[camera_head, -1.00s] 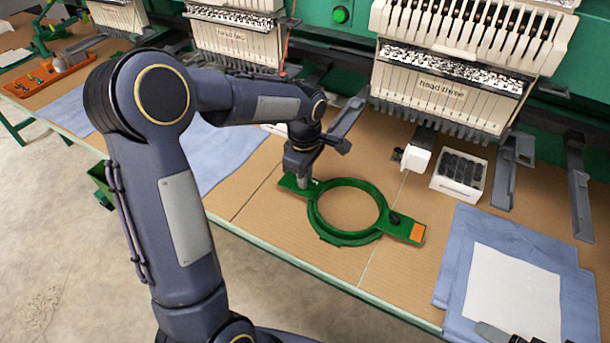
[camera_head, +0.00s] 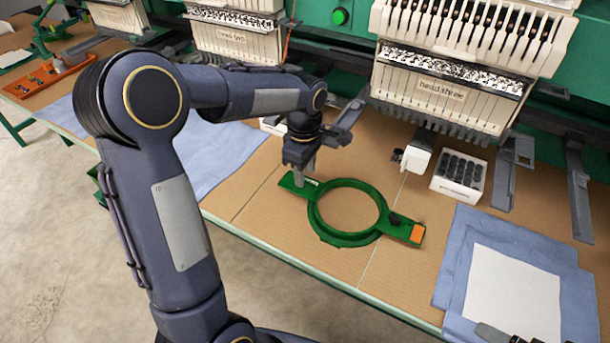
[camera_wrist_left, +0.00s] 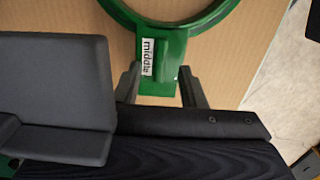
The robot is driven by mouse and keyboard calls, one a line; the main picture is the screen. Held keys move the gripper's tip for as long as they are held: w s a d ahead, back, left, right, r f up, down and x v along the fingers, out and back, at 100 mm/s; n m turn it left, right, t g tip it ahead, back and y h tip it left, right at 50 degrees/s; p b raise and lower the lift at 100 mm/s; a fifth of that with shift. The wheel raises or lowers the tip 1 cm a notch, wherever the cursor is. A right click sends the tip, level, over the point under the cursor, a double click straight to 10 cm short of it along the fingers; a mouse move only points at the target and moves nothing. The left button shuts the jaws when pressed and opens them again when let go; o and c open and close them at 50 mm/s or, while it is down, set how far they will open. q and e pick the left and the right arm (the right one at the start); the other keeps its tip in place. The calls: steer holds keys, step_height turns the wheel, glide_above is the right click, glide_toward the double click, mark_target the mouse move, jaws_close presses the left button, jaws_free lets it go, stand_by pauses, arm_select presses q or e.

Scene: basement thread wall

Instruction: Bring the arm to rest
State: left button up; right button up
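My left arm (camera_head: 170,200) reaches over the table from the left. My left gripper (camera_head: 304,180) points down above the left tab of a green ring-shaped hoop (camera_head: 319,215). The hoop lies flat on the tan table top. In the left wrist view the two fingers (camera_wrist_left: 160,90) stand apart, with the hoop's tab (camera_wrist_left: 165,72), labelled "middle", showing between and beyond them. The fingers look clear of the tab's sides. The hoop's right tab carries an orange patch.
A white box of dark spools (camera_head: 459,178) stands behind and right of the hoop. The machine head three (camera_head: 440,90) hangs above. Blue cloth with a white sheet (camera_head: 512,285) lies at right. An orange tray (camera_head: 48,78) is far left. The table's front edge (camera_head: 290,262) is clear.

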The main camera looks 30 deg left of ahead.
arm_select(q)
step_height(320, 180, up, 5)
steer(key=shift+r, duration=0.1)
steer(key=shift+s+r, duration=0.2)
steer(key=shift+s, duration=0.05)
steer(key=s+d+r+m+t+h+p, duration=0.1)
steer(key=s+d+m+t, duration=0.1)
steer(key=s+m, duration=0.6)
steer(key=s+d+r+m+t+h+p, duration=0.1)
steer(key=s+d+m+t+h, duration=0.1)
steer(key=s+m, duration=0.6)
steer(key=s+t, duration=0.1)
steer(key=s, duration=0.5)
steer(key=shift+s+d+r+t+h+p, duration=0.2)
steer(key=shift+s+r+t+h+p, duration=0.1)
steer(key=shift+r+p, duration=0.1)
stand_by(1.0)
